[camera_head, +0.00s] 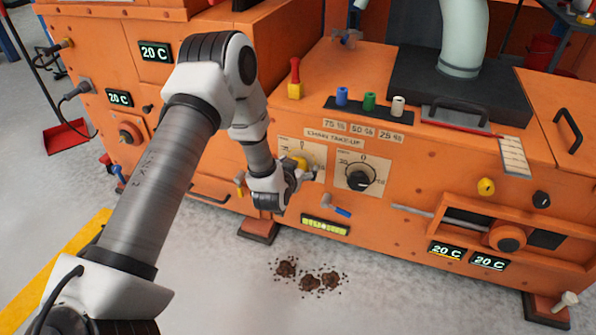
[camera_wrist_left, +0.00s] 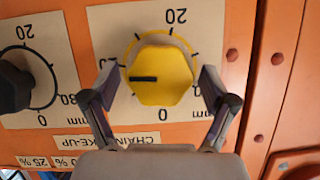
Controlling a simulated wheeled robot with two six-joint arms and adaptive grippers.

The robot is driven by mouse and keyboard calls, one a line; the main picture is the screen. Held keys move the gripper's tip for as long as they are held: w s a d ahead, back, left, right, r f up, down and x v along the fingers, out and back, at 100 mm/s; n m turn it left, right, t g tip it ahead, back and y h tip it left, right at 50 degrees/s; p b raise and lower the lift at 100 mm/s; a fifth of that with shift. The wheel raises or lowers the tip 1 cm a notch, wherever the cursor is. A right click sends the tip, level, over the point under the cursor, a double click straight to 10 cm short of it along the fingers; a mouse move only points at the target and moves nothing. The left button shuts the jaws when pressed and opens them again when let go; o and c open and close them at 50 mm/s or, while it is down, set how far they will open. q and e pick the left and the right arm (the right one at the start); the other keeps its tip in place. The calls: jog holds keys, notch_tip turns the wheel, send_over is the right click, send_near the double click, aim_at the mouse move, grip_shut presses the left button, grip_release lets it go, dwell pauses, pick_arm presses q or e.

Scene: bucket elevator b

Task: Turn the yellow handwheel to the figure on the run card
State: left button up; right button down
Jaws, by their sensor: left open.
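The yellow handwheel (camera_wrist_left: 172,88) sits on a cream dial plate marked in mm. A dark bar on its face lies toward the left in the wrist view, where the panel lettering is upside down. In the head view the handwheel (camera_head: 299,162) is partly hidden by my left gripper (camera_head: 306,177). In the wrist view my left gripper (camera_wrist_left: 156,84) is open, with one finger on each side of the wheel; I cannot tell whether they touch it. A cream lined card (camera_head: 514,157) lies at the right on the machine top, its writing too small to read.
A black knob (camera_head: 360,179) on a second dial is just right of the handwheel in the head view. A blue-handled lever (camera_head: 337,208) is below. Blue, green and white pegs stand on a black rack (camera_head: 372,109) above. Brown clumps (camera_head: 310,279) lie on the floor.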

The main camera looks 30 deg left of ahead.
pick_arm(q)
jog(key=c, duration=1.1)
jog(key=shift+c, duration=0.2)
jog(key=shift+r, duration=0.1)
jog(key=shift+r+m+p, duration=0.15)
jog(key=shift+m+p, duration=0.25)
jog(key=shift+p, duration=0.5)
jog(key=m+y+p, duration=0.2)
jog(key=p, duration=0.2)
jog(key=shift+d+m, duration=0.15)
jog(key=shift+m, duration=0.15)
jog(key=shift+f+m+y+p, duration=0.2)
jog(key=shift+m+y+p, duration=0.5)
jog(key=shift+m+p, duration=0.25)
jog(key=shift+d+f+m+y+p, duration=0.15)
jog(key=shift+m+y+p, duration=0.45)
jog(key=shift+m, duration=0.55)
